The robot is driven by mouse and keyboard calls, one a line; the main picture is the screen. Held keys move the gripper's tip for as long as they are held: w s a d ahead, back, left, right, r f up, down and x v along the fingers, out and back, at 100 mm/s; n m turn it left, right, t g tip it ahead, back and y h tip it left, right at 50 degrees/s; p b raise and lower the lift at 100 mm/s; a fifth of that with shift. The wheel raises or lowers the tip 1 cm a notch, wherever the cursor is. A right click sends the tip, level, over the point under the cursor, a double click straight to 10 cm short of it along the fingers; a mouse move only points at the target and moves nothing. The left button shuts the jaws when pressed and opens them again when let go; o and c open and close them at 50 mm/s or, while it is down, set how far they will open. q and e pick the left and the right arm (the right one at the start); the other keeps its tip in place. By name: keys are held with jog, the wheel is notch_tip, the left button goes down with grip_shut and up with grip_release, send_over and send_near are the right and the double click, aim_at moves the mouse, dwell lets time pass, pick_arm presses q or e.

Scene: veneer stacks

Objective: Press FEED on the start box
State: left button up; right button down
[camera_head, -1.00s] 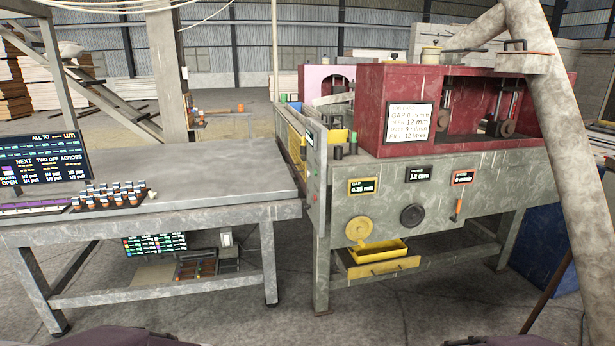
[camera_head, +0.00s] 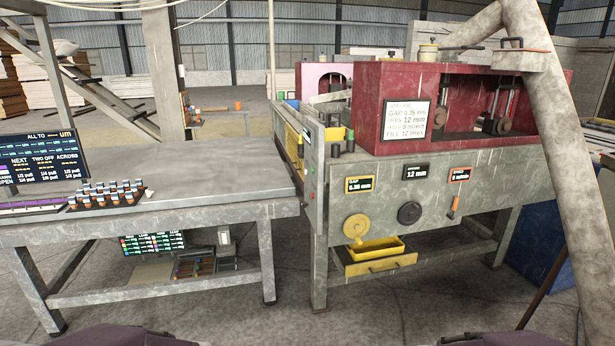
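I cannot make out the word FEED or a start box for certain. A narrow upright grey panel (camera_head: 313,165) stands at the left end of the machine, beside the table; it is seen nearly edge-on and no button on it can be read. The grey machine (camera_head: 450,175) carries a red housing (camera_head: 395,80) and small displays, one yellow-framed marked GAP (camera_head: 360,184) and one reading 12 mm (camera_head: 416,172). Neither gripper is in view; only dark rounded parts of mine show at the bottom edge.
A grey table (camera_head: 200,180) stands at left with a monitor (camera_head: 40,158) and a tray of several small bottles (camera_head: 110,195). A thick pale duct (camera_head: 560,130) slants down at right. The floor in front is clear.

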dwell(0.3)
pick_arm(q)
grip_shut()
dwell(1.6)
